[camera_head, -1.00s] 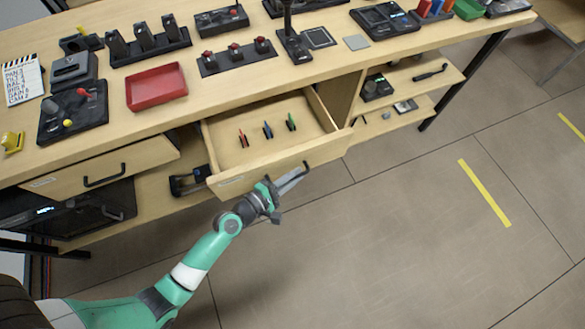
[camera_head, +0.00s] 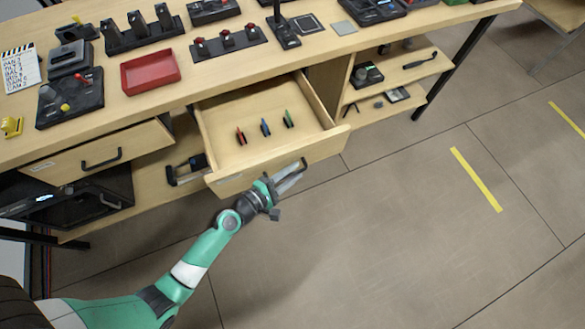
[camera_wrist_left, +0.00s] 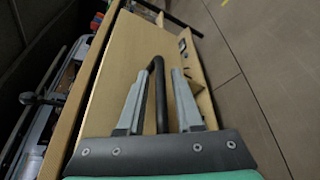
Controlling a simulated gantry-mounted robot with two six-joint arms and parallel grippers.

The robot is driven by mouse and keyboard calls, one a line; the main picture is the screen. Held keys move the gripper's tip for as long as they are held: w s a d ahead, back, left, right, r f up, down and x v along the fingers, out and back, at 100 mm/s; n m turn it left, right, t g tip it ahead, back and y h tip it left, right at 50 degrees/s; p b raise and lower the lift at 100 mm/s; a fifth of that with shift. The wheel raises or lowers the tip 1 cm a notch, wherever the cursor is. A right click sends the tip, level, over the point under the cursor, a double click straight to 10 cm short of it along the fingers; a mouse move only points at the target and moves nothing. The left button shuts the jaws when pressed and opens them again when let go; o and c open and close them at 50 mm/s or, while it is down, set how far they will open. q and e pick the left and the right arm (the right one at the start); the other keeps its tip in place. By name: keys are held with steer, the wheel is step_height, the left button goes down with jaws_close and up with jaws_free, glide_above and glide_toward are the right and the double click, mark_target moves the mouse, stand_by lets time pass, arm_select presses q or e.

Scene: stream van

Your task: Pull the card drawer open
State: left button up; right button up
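The pulled-out drawer (camera_head: 225,183), taken as the card drawer, is pale wood and stands well out from the desk. A red, a blue and a green small item stand inside it. Its black bar handle (camera_wrist_left: 160,105) shows in the left wrist view. My left gripper (camera_head: 298,172) is at the right part of the drawer front. In the wrist view its two grey fingers (camera_wrist_left: 159,75) are apart, with the handle between them and slim gaps showing. Contact with the handle is hard to tell. My right gripper is in no view.
A second drawer (camera_head: 60,170) at the left has a black handle and is shut or nearly so. Open shelves (camera_head: 420,75) stand at the right. A red tray (camera_head: 150,72) and control gear cover the desk top. The floor (camera_head: 390,240) in front is clear.

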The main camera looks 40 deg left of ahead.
arm_select(q)
steer(key=shift+o, duration=0.4)
steer(key=v, duration=1.1)
steer(key=shift+s+r, duration=0.2)
steer(key=shift+s, duration=0.15)
